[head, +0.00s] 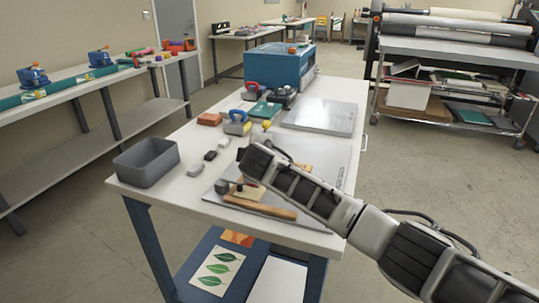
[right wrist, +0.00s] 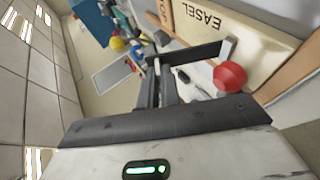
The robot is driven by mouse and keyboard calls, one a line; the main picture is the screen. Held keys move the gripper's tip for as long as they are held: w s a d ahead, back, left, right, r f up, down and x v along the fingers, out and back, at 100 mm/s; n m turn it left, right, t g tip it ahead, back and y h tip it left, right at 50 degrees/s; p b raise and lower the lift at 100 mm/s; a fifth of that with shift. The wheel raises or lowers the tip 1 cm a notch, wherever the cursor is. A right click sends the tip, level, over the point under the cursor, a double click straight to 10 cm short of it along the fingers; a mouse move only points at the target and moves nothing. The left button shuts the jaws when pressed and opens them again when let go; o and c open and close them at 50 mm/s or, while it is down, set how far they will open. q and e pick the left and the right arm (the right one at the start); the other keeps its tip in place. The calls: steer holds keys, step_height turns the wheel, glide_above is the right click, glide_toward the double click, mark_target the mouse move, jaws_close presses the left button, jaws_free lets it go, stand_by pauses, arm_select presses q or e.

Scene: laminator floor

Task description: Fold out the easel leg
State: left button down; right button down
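The easel (head: 249,193) lies flat near the front of the white table, with a cream board and wooden strips. In the right wrist view its cream board (right wrist: 213,22) carries the word EASEL, beside a wooden strip (right wrist: 292,68). A round red knob (right wrist: 230,76) shows near the board's edge. My right gripper (right wrist: 157,82) is over the easel area, close to a dark bar (right wrist: 190,53). Its fingers look close together; whether they grip anything is unclear. In the head view my right arm hides part of the easel. My left gripper is out of view.
A grey bin (head: 147,163) stands at the table's left front corner. Small grey and black blocks (head: 210,155) lie between the bin and the easel. A blue laminator (head: 279,68) and a grey plate (head: 320,116) are farther back. A grey sheet (head: 214,203) lies under the easel.

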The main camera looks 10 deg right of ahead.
steer(key=shift+s+a+f, duration=0.1)
steer(key=shift+s+a, duration=0.25)
steer(key=shift+s, duration=0.05)
steer(key=shift+s+f, duration=0.1)
steer(key=c, duration=1.6)
jaws_free()
steer(key=shift+d, duration=0.1)
steer(key=shift+s+r, duration=0.35)
steer(key=shift+r, duration=0.05)
steer(key=v, duration=1.5)
steer(key=shift+f, duration=0.15)
